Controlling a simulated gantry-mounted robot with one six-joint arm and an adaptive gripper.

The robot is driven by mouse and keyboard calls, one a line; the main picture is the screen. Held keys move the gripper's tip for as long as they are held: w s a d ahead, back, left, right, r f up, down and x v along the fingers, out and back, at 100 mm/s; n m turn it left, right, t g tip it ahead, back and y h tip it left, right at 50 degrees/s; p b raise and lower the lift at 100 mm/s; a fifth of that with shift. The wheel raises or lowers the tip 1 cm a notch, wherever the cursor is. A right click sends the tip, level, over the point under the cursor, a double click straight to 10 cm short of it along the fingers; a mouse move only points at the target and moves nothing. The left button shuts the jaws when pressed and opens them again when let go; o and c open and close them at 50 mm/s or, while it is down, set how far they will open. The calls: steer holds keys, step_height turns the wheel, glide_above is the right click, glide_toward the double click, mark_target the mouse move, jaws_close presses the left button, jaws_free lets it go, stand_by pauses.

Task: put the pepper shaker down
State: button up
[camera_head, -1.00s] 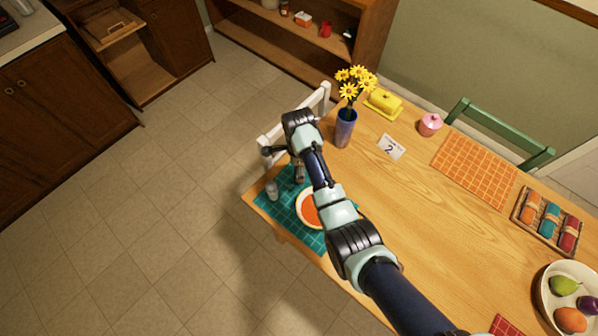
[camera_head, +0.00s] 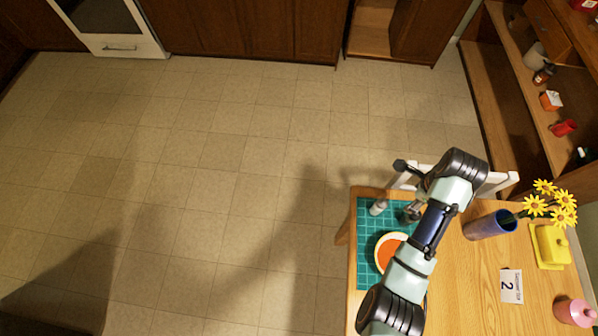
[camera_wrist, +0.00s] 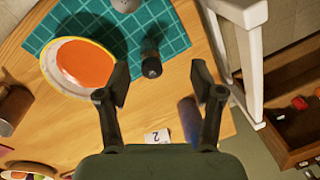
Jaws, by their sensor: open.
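The pepper shaker is a small dark cylinder (camera_wrist: 151,58) in the wrist view. It seems to stand on the teal placemat (camera_wrist: 183,42) near its edge, beside the plate of orange soup (camera_wrist: 85,63). My gripper (camera_wrist: 158,84) is open, and the shaker shows ahead between its spread fingers, apart from both. A pale shaker (camera_head: 378,207) stands near the mat's corner and shows at the top of the wrist view (camera_wrist: 125,4).
A white chair (camera_head: 495,184) stands close against the table edge by my wrist. A blue vase (camera_head: 489,225) with yellow flowers, a number card (camera_head: 511,286) and a yellow butter dish (camera_head: 550,246) are to the right. Floor lies open to the left.

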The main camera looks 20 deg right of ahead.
steer(key=w+a+r+n+t+h, duration=0.1)
steer(key=w+a+r+n+t, duration=0.15)
steer(key=w+a+n, duration=0.45)
steer(key=w+a+r+n+t+h, duration=0.1)
steer(key=w+a+r+n+t, duration=0.2)
steer(key=a, duration=0.6)
steer(key=s+a+r+n+t+y, duration=0.1)
steer(key=s+a+r+n+t, duration=0.1)
steer(key=a+r+n, duration=0.5)
steer(key=s+a+r+n+t+y, duration=0.1)
steer(key=a+r+n+t, duration=0.3)
steer(key=a+r+n, duration=0.4)
steer(key=a+n+y, duration=0.1)
steer(key=a+n, duration=0.1)
steer(key=a, duration=0.5)
steer(key=shift+s+a+n, duration=0.15)
steer(key=shift+s+n, duration=0.25)
step_height(320, 180, up, 19)
steer(key=p, duration=1.9)
